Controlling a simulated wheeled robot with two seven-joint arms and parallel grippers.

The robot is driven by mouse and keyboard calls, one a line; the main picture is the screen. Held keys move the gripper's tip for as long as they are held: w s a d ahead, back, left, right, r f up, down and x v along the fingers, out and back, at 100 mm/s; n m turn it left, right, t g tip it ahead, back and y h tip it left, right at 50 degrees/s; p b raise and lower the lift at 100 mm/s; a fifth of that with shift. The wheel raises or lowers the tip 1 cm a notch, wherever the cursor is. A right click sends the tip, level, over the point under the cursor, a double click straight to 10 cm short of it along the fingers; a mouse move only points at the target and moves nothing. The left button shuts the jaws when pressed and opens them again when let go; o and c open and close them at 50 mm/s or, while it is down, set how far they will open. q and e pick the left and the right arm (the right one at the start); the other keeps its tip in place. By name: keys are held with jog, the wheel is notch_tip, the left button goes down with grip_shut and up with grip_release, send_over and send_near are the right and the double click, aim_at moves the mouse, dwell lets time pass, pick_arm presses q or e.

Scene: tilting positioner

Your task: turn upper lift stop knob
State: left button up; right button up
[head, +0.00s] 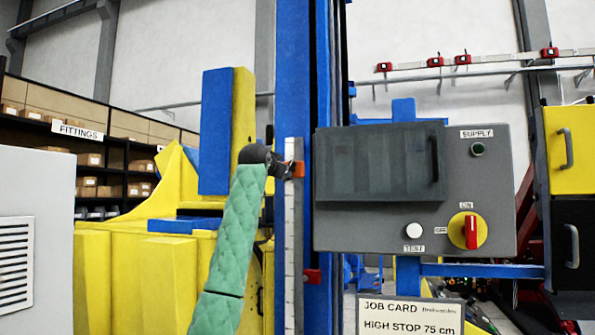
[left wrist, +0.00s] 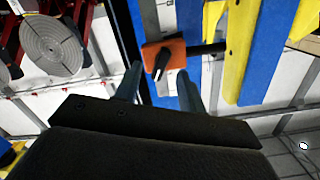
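The upper lift stop is an orange block (head: 298,169) on the white vertical scale of the blue column. In the left wrist view the orange block (left wrist: 152,52) carries a black knob (left wrist: 168,62) with a pale pointer mark. My left gripper (head: 284,169) is at the stop, at the end of the green-sleeved arm. In the left wrist view its two fingers (left wrist: 159,86) are apart, one to each side of the knob, with visible gaps; I see no contact. My right gripper is in neither view.
A lower red stop (head: 312,276) sits on the same column. A grey control box (head: 460,190) with a red-and-yellow switch (head: 469,231) stands right of the column. A job card (head: 410,316) below it reads "HIGH STOP 75 cm". Yellow machinery (head: 130,262) stands behind my left arm.

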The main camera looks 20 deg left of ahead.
pick_arm(q)
jog(key=w+r+m+t+p, duration=0.1)
jog(key=w+p, duration=0.4)
jog(key=w, duration=0.2)
jog(key=shift+w+d+r+m, duration=0.2)
jog(key=shift+w+r+m, duration=0.1)
jog(key=shift+w, duration=0.1)
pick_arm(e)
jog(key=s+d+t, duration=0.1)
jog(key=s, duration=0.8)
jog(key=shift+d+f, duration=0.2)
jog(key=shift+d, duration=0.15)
pick_arm(q)
jog(key=shift+f, duration=0.1)
grip_shut()
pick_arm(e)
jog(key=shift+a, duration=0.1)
